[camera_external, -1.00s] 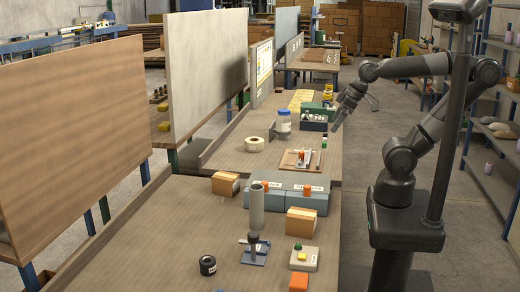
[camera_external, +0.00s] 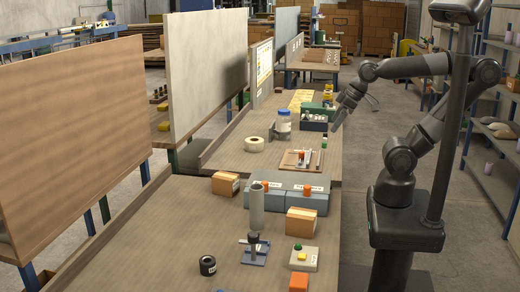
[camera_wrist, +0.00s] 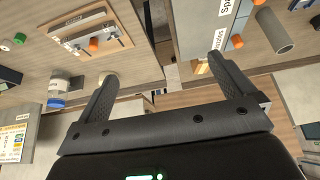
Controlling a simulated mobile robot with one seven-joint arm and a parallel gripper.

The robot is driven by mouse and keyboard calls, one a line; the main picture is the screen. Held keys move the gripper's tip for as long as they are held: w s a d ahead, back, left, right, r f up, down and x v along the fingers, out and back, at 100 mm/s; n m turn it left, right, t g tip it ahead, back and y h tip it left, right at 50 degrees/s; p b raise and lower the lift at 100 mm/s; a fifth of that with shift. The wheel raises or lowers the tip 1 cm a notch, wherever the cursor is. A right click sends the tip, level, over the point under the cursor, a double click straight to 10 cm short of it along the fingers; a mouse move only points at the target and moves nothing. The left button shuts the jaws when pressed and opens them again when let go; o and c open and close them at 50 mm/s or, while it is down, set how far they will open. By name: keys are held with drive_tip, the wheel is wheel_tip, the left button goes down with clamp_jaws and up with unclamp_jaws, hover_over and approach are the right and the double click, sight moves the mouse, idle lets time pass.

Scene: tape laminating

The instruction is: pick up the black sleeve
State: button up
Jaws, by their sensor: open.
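A short black cylinder (camera_external: 208,265) with a pale label and a hollow-looking top stands on the near bench, at its front left. It looks like the black sleeve. I cannot make it out in the wrist view. My gripper (camera_wrist: 165,88) is open, with its two dark fingers wide apart and nothing between them. In the external view my arm's end is high at the right, beside the far bench and well away from the black cylinder.
A grey upright tube (camera_external: 257,207), a blue-based fixture (camera_external: 255,256), cardboard boxes (camera_external: 301,222) and blue-grey bins (camera_external: 290,197) stand on the near bench. A tape roll (camera_external: 254,144) and a jar (camera_external: 284,122) stand on the far bench. The near bench's left part is clear.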

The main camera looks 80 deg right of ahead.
drive_tip(key=c, duration=0.7)
drive_tip(key=w+a+r+n+y, duration=0.1)
drive_tip(key=w+a+r, duration=0.1)
drive_tip(key=w+a, duration=0.3)
drive_tip(key=w+a+r, duration=0.2)
drive_tip(key=w+a, duration=0.1)
drive_tip(key=w, duration=0.5)
drive_tip(key=n+g, duration=0.1)
drive_tip(key=n, duration=0.2)
hover_over(207, 261)
drive_tip(key=s, duration=0.2)
drive_tip(key=shift+y, duration=0.4)
drive_tip(key=f, duration=2.2)
drive_tip(key=shift+s+a+f, duration=0.15)
drive_tip(key=shift+a+f, duration=0.2)
drive_tip(key=shift+a, duration=0.05)
drive_tip(key=shift+n, duration=0.3)
drive_tip(key=shift+d+x, duration=0.15)
drive_tip(key=shift+x, duration=1.05)
drive_tip(key=shift+d+x, duration=0.1)
drive_tip(key=shift+x, duration=1.15)
